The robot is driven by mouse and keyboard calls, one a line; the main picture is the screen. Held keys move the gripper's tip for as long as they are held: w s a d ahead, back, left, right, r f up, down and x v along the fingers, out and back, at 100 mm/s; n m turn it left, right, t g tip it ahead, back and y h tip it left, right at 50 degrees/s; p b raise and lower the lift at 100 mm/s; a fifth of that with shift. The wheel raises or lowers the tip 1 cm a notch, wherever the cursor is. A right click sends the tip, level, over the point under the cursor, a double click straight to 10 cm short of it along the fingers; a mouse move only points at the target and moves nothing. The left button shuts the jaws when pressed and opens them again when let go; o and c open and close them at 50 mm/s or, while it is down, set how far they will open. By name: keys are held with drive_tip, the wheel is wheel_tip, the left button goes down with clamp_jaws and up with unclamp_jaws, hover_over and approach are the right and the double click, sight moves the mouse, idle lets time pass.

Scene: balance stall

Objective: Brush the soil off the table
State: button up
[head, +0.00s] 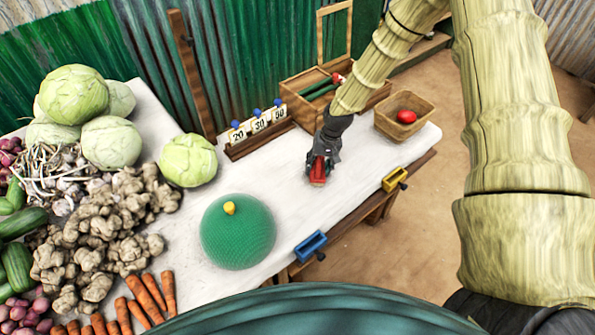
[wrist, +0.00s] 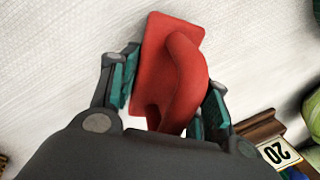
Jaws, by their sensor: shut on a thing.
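My gripper (head: 323,160) is shut on a red brush (head: 318,170) low over the white table (head: 290,195), toward its right part. In the wrist view the red brush (wrist: 172,60) shows a flat red block with a curved handle, held between the two teal-padded fingers. The brush is close to the white cloth; I cannot tell if it touches. Its bristles are hidden. No soil shows clearly on the bare cloth in either view.
A green dome (head: 238,232) with a yellow knob stands at the front. A cabbage (head: 188,160), ginger and carrots fill the left. Number cards (head: 260,124), a wooden box (head: 305,90) and a basket (head: 405,112) holding a red item stand behind. Blue (head: 310,246) and yellow (head: 395,179) trays hang at the front edge.

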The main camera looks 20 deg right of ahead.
drive_tip(key=shift+w+d, duration=0.3)
drive_tip(key=shift+d, duration=0.45)
drive_tip(key=shift+w+d, duration=0.25)
drive_tip(key=shift+d, duration=0.45)
drive_tip(key=shift+w+d+r+p, duration=0.1)
drive_tip(key=shift+r+p, duration=0.2)
drive_tip(key=shift+p, duration=0.2)
wheel_tip(320, 180, up, 5)
drive_tip(key=shift+f+p, duration=0.2)
drive_tip(key=shift+p, duration=0.8)
drive_tip(key=shift+r+p, duration=1.05)
drive_tip(key=shift+r, duration=0.6)
